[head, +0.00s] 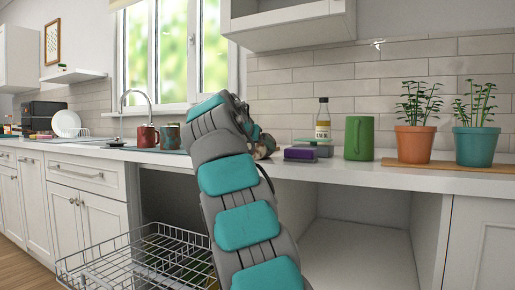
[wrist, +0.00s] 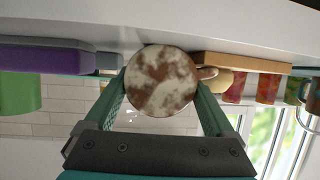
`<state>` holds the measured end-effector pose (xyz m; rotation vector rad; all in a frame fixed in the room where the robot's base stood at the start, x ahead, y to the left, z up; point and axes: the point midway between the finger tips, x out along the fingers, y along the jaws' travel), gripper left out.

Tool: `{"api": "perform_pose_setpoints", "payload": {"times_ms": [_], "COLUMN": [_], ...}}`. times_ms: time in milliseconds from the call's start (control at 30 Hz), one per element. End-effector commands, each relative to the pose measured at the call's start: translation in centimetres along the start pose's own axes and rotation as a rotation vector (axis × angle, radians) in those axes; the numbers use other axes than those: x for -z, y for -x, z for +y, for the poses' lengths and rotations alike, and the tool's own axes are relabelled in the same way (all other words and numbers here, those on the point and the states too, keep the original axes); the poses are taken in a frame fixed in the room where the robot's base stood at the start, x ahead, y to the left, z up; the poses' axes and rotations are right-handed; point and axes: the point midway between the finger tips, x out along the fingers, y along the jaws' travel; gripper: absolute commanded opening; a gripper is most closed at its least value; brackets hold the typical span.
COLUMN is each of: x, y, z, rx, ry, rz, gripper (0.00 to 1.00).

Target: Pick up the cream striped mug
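In the wrist view a round thing with cream and brown blotches (wrist: 162,82) sits between the two fingers of my gripper (wrist: 161,88). A small tan piece, perhaps a handle, shows at its right side. No clear stripes show on it; I cannot tell for sure that it is the cream striped mug. Both fingers lie close along its sides; whether they press on it is not clear. In the head view my gripper (head: 262,146) is over the counter, mostly hidden behind my arm, with a bit of brown and cream beside it.
Potted plants (head: 415,143) are farther right. A red mug (head: 148,136) and a dark teal mug (head: 170,136) stand left. An open dishwasher rack (head: 150,262) juts out below.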

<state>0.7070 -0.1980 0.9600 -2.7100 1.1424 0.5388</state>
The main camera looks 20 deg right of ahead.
Motion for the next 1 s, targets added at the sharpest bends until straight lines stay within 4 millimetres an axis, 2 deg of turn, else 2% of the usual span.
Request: {"api": "perform_pose_setpoints", "payload": {"times_ms": [67,700,733,1000], "x": [-0.01,0.0,0.0,0.25], "y": [0.01,0.03,0.03,0.1], "z": [-0.01,-0.01,-0.01,-0.05], "rx": [0.0,0.0,0.0,0.0], "ry": [0.0,0.0,0.0,0.001], "rz": [0.0,0.0,0.0,0.0], "gripper": [0.78,0.06,0.03,0.03]}}
